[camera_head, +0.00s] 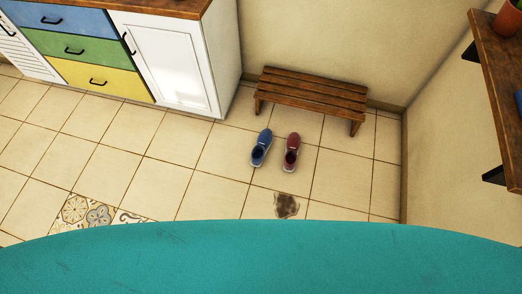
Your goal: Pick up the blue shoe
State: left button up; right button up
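The blue shoe (262,147) stands on the tiled floor in front of a low wooden bench. A dark red shoe (292,152) stands just to its right, with a narrow gap between them. Both shoes look upright, with their openings toward the bottom of the picture. Neither of my grippers shows in the head view, so their state and place cannot be seen.
The slatted wooden bench (313,92) stands against the back wall. A white cabinet (175,68) with coloured drawers is at the left. A wall shelf (498,85) is at the right. A large teal surface (240,262) fills the bottom. The floor around the shoes is mostly clear.

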aim_at(264, 141)
jog(key=z, duration=0.45)
jog(key=i+j+z, duration=0.1)
jog(key=j+z, duration=1)
jog(key=j, duration=0.2)
